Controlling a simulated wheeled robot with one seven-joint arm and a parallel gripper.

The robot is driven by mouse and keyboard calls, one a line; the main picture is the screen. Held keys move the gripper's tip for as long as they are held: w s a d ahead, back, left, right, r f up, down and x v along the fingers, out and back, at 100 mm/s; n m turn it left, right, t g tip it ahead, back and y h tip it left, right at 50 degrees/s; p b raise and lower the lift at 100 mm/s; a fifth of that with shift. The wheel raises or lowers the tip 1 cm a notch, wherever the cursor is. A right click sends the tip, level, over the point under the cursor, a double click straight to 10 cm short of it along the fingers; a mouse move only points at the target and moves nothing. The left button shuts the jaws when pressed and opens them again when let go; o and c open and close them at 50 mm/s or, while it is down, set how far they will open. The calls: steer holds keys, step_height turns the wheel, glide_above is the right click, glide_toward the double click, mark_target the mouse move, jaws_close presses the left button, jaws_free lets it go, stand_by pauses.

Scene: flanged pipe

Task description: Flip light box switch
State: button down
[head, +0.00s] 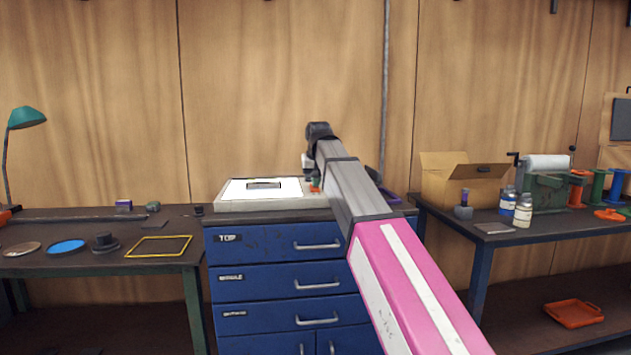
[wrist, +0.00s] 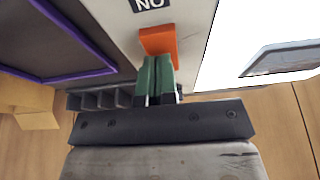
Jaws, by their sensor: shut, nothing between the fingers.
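The light box (head: 228,204) is a low, pale box with a bright white top, standing on the blue drawer cabinet in the head view. Its orange switch (wrist: 158,41) shows in the wrist view, below a dark label reading "NO" in the picture. My gripper (wrist: 157,62) has green fingertips, shut together with nothing between them. The tips are right at the near end of the orange switch; I cannot tell whether they touch it. In the head view my gripper (head: 315,183) is at the box's right end, where my arm hides part of the box.
A grey rectangular piece (head: 264,184) lies on the lit top. A purple-edged dark tray (wrist: 75,45) is beside the box. The blue cabinet (head: 265,262) stands between a left table (head: 60,268) and a right bench (head: 490,228) with a cardboard box (head: 447,190) and bottles.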

steer(key=v, duration=1)
steer(key=shift+r, duration=0.4)
steer(key=shift+s, duration=0.1)
steer(key=r, duration=0.3)
steer(key=shift+w+a+r, duration=0.25)
steer(key=shift+w+r, duration=0.1)
steer(key=shift+r, duration=0.05)
steer(key=shift+f, duration=0.1)
steer(key=x, duration=1.3)
steer(key=shift+s+f, duration=0.25)
steer(key=shift+f, duration=0.3)
